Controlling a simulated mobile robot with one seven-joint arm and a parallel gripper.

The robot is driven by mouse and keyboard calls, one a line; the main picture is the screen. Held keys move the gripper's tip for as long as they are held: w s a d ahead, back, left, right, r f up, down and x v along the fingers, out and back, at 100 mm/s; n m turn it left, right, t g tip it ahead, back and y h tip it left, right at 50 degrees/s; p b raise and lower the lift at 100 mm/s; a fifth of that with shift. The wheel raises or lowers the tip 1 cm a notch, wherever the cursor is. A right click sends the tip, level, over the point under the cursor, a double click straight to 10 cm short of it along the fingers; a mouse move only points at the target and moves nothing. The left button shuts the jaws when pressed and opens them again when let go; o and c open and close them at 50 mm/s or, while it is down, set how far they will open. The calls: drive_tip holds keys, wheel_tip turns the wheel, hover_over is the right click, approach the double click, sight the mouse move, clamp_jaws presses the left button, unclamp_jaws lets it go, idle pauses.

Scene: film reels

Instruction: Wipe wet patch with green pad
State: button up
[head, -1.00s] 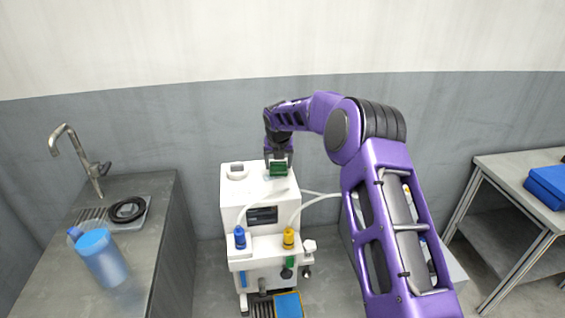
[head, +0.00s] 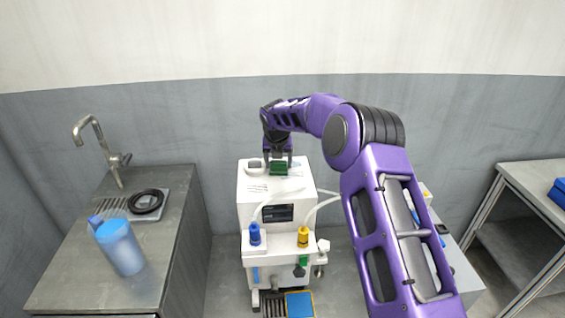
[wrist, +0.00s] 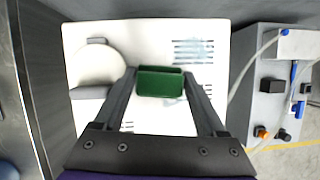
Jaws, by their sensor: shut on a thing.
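The green pad (head: 279,169) is between the fingers of my gripper (head: 278,162), over the top of a white machine (head: 258,205). In the wrist view my gripper (wrist: 160,76) is shut on the green pad (wrist: 160,83), one finger on each side. A faint bluish wet patch (wrist: 196,48) lies on the white top, above and right of the pad, partly over vent slots. The pad does not cover it. I cannot tell whether the pad touches the surface. The patch is not clear in the head view.
A round raised part (wrist: 97,64) stands on the machine's top. Blue (head: 255,234) and yellow (head: 303,236) fittings with hoses are on its front. A counter (head: 75,275) with tap and blue jug (head: 121,247) is left; a table (head: 535,185) is right.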

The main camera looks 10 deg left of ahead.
sight(286, 166)
drive_tip(key=shift+s+a+f, duration=0.1)
drive_tip(key=shift+s+a, duration=0.15)
drive_tip(key=shift+s, duration=0.25)
drive_tip(key=shift+s+a+f, duration=0.1)
drive_tip(key=shift+s+a, duration=0.1)
drive_tip(key=shift+s, duration=0.25)
drive_tip(key=shift+w+d, duration=0.15)
drive_tip(key=shift+d, duration=0.75)
drive_tip(key=shift+w+d, duration=0.15)
drive_tip(key=shift+d, duration=0.75)
drive_tip(key=shift+w+d+r, duration=0.1)
drive_tip(key=shift+w+d, duration=0.15)
drive_tip(key=shift+d, duration=0.85)
drive_tip(key=shift+w+d+r, duration=0.1)
drive_tip(key=shift+w+d, duration=0.2)
drive_tip(key=shift+d, duration=0.85)
drive_tip(key=shift+w+d, duration=0.25)
drive_tip(key=shift+d, duration=0.85)
wheel_tip(286, 166, up, 6)
drive_tip(key=shift+r, duration=0.1)
wheel_tip(286, 166, up, 3)
